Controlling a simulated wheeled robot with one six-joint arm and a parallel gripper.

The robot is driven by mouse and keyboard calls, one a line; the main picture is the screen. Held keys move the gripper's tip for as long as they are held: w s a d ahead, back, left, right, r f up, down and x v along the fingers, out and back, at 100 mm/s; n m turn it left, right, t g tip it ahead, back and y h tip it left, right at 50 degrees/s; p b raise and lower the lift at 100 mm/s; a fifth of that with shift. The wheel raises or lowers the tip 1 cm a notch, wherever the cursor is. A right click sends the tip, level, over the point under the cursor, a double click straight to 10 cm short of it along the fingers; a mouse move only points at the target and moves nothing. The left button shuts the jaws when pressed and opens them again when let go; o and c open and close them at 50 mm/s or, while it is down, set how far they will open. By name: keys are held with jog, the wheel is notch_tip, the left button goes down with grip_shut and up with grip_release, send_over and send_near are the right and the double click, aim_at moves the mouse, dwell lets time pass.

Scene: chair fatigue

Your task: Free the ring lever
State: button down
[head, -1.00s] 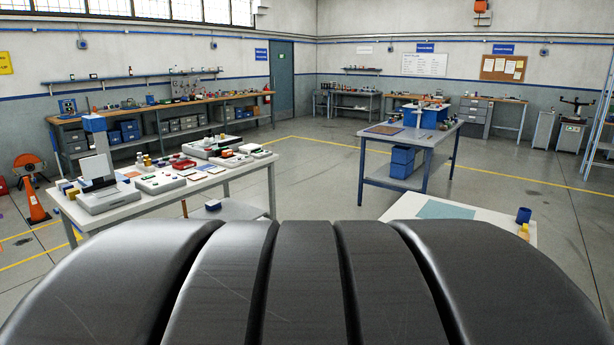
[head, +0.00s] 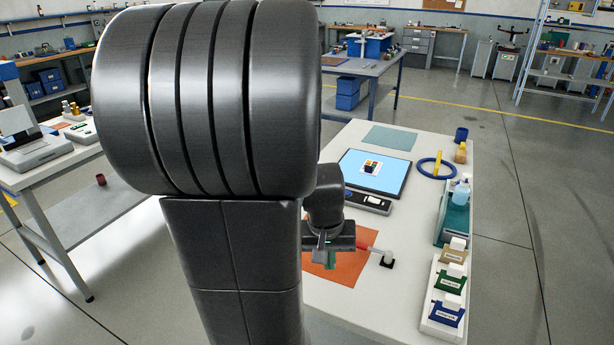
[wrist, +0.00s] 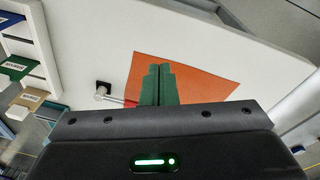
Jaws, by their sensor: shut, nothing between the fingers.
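A blue ring (head: 422,172) lies on the white table, with a yellow upright bar (head: 437,163) beside or through it; I cannot tell which. A red rod (head: 366,248) with a white end piece on a small black base (head: 386,263) stands by the orange mat (head: 340,270). I cannot tell which of these is the ring lever. My gripper (head: 331,262) is over the orange mat, left of the rod. In the wrist view its green fingers (wrist: 158,84) are together and empty, with the white piece (wrist: 103,92) to their left.
A blue-screened panel (head: 372,172), a dark-and-white device (head: 367,201) and a teal box with bottles (head: 453,222) stand on the table. Coloured bins (head: 447,284) line its right edge. A blue cup (head: 461,135) is at the back. My arm hides the left part.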

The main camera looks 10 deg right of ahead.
aim_at(368, 248)
jog(key=w+d+r+m+t+h+b, duration=0.1)
jog(key=w+d+m, duration=0.3)
jog(key=w+d, duration=0.9)
jog(key=shift+w+d+r+t+b, duration=0.2)
jog(key=shift+w+r+t+b, duration=0.35)
jog(key=shift+w, duration=0.55)
jog(key=shift+f, duration=0.1)
jog(key=p+x, duration=0.1)
jog(key=x, duration=0.9)
jog(key=shift+s+a, duration=0.75)
jog(key=shift+s, duration=0.3)
jog(key=shift+s+a+f, duration=0.25)
jog(key=shift+s+a, duration=0.15)
jog(key=shift+s, duration=0.1)
